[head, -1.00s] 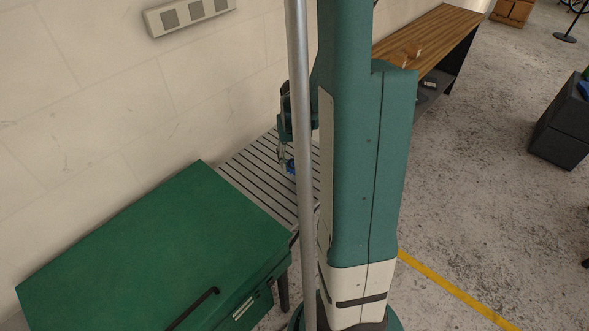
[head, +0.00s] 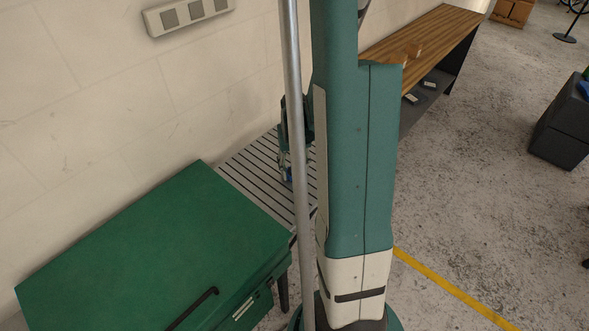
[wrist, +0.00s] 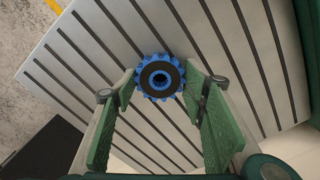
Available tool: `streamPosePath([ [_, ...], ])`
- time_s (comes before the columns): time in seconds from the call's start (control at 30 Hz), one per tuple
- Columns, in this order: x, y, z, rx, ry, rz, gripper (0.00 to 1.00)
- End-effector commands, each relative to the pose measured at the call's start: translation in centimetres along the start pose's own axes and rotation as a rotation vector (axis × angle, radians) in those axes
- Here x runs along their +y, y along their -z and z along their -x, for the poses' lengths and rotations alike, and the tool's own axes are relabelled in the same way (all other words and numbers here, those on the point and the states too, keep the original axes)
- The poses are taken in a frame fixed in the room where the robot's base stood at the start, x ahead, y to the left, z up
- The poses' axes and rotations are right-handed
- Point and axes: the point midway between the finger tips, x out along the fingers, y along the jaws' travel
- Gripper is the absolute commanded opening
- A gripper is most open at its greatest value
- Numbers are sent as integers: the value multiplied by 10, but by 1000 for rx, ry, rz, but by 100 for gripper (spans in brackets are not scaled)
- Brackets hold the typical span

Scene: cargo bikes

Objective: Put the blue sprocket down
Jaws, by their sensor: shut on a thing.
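The blue sprocket (wrist: 146,85), toothed with a dark ring around its centre, is between the green fingertips of my gripper (wrist: 160,84) in the wrist view. The gripper is shut on it. In the head view only a small blue patch of the sprocket (head: 288,176) shows at the end of my gripper (head: 286,172), partly hidden by a grey pole. Both are over a grey slatted table (head: 246,168), which also fills much of the wrist view (wrist: 232,45). I cannot tell whether the sprocket touches the slats.
A green chest (head: 130,255) stands left of and nearer than the slatted table. A wall (head: 100,110) runs behind both. A wooden-topped bench (head: 435,38) lies beyond my arm to the right. The slats around the sprocket look bare.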

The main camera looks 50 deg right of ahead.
Motion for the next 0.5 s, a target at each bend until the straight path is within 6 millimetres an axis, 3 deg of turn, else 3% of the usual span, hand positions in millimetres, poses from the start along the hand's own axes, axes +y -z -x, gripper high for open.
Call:
streamPosePath([
  [0.27,0,0,-4,0,0,0,24],
  [0.3,0,0,-3,0,0,0,46],
  [0.4,0,0,-3,0,0,0,58],
  [0.5,0,0,-3,0,0,0,58],
])
